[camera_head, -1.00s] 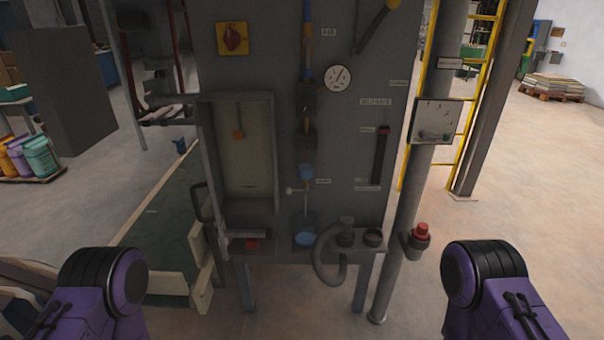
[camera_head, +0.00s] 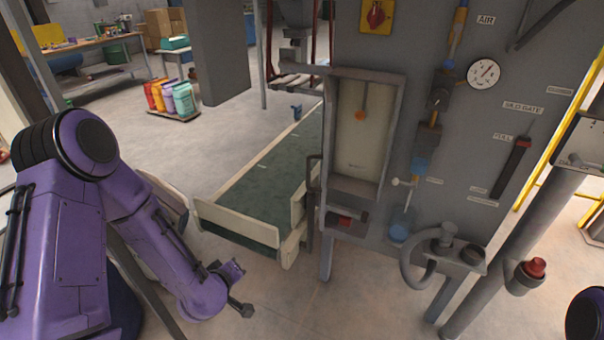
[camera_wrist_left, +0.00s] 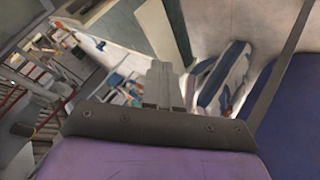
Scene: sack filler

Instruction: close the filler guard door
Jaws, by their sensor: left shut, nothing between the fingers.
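The filler guard door (camera_head: 327,140) appears as a narrow strip, nearly edge-on, along the left side of the framed opening (camera_head: 365,125) in the grey filler cabinet. It looks swung open, with a dark bar handle (camera_head: 312,205) low on its left. A pale panel with an orange knob shows inside the opening. My left gripper (camera_head: 243,308) is low, left of and below the door and apart from it. The left wrist view shows its fingers (camera_wrist_left: 163,85) together and empty. My right gripper is out of view.
A green conveyor (camera_head: 250,195) with pale side rails runs left of the cabinet. The floor below the door is clear.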

